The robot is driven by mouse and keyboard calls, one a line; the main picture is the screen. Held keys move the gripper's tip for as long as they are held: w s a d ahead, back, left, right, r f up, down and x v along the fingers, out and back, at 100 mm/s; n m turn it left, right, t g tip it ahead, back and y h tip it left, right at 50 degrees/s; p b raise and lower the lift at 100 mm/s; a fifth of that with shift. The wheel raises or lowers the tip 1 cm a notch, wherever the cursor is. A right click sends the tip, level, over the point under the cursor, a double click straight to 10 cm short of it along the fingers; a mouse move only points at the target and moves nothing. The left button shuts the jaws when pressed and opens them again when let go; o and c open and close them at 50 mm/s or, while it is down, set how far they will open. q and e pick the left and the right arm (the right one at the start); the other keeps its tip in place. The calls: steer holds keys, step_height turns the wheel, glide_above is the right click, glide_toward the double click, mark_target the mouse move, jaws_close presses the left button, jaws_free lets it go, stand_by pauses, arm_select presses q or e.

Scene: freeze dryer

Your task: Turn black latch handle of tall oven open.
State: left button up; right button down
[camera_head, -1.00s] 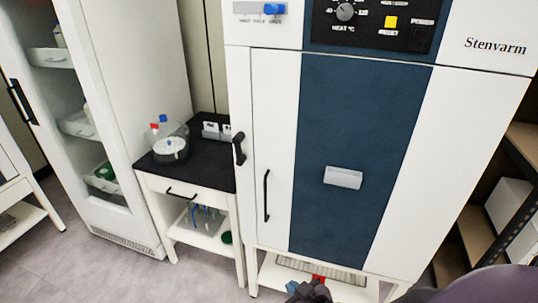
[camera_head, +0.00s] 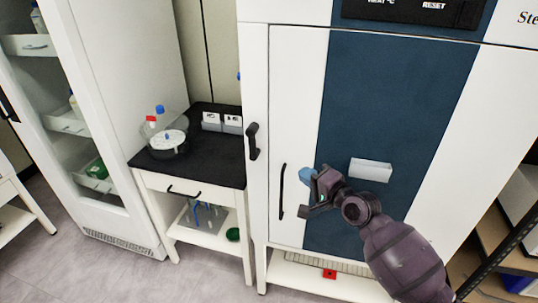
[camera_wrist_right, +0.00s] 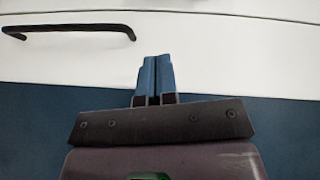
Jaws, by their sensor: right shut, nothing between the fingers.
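The tall oven (camera_head: 400,120) is white with a dark blue door panel. A short black latch handle (camera_head: 252,141) sits upright on its left edge. A longer black bar handle (camera_head: 282,191) is on the white door strip, lower and to the right. My right gripper (camera_head: 306,175) is in front of the door, right of the bar handle and lower right of the latch handle, apart from the latch. Its blue fingers (camera_wrist_right: 154,78) are shut and empty in the right wrist view, where a black bar handle (camera_wrist_right: 70,29) shows upper left. My left gripper is out of view.
A black-topped side table (camera_head: 205,150) stands left of the oven, with a round white-topped device (camera_head: 168,142) on it. A glass-fronted cabinet (camera_head: 125,100) is further left. A pale block-shaped grip (camera_head: 370,170) is on the blue panel.

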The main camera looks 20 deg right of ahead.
mark_target(253, 142)
steer(key=shift+m, duration=0.7)
steer(key=x, duration=0.3)
steer(key=r+x, duration=0.1)
steer(key=x, duration=0.3)
steer(key=r+x, duration=0.1)
steer(key=x, duration=0.2)
steer(key=shift+w+a+f, duration=0.1)
steer(key=shift+w, duration=0.2)
steer(key=a, duration=0.1)
steer(key=w+a, duration=0.2)
steer(key=shift+a+f+p, duration=0.2)
steer(key=shift+a+p, duration=0.1)
steer(key=shift+a, duration=0.1)
